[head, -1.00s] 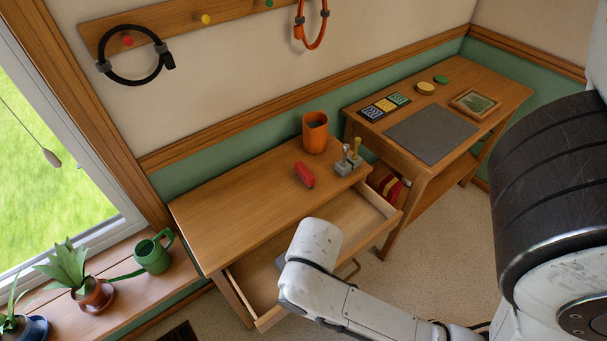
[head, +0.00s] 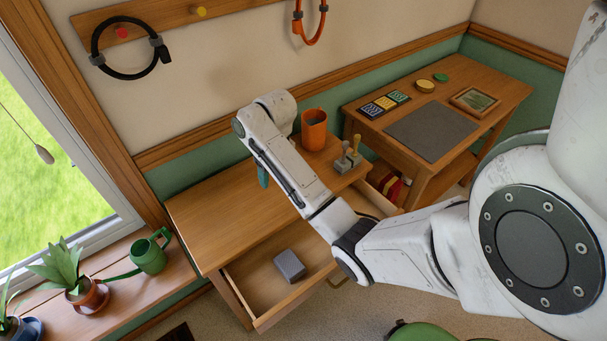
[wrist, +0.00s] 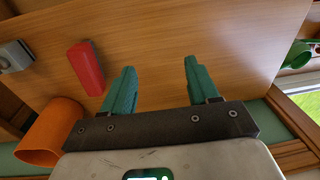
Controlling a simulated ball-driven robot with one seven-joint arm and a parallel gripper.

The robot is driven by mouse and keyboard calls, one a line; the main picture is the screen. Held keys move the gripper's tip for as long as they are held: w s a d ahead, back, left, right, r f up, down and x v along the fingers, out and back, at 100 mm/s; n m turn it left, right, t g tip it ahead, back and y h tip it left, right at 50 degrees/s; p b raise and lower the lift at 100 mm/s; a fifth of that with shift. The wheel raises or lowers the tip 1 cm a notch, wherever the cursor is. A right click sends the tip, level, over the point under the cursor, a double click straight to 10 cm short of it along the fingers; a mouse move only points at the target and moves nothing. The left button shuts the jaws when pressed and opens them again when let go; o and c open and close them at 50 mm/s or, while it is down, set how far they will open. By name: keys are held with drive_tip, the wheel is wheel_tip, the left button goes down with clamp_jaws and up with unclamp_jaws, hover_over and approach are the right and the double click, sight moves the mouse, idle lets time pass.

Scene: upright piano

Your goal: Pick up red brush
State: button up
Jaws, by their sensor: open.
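The red brush (wrist: 86,68) looks like a plain red block and lies on the wooden desktop in the wrist view. In the head view it is hidden behind my arm. My gripper (wrist: 160,68) is open and empty, with two teal fingers above the bare desktop. In the wrist view the brush is left of the left finger, close beside it but outside the gap between the fingers. In the head view only a bit of teal finger (head: 262,178) shows below my wrist.
An orange cup (head: 314,130) and a grey holder with wooden-handled tools (head: 347,158) stand near the brush. The drawer (head: 262,290) is open below the desktop, with a grey block (head: 290,265) inside. The desktop's left part is clear.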

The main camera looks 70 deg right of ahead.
drive_tip(key=shift+m+g, duration=0.4)
drive_tip(key=shift+m, duration=0.4)
drive_tip(key=s+d+r, duration=0.1)
drive_tip(key=d, duration=0.2)
drive_tip(key=s+d+r, duration=0.1)
drive_tip(key=s+d, duration=0.1)
drive_tip(key=d, duration=0.2)
drive_tip(key=s+d+r, duration=0.1)
drive_tip(key=d, duration=0.2)
drive_tip(key=shift+s+d+r, duration=0.1)
drive_tip(key=shift+s+d, duration=0.2)
wheel_tip(320, 180, down, 5)
drive_tip(key=b, duration=0.2)
drive_tip(key=shift+b, duration=0.3)
drive_tip(key=shift+s+f, duration=0.1)
drive_tip(key=shift+f, duration=2.75)
drive_tip(key=c, duration=1)
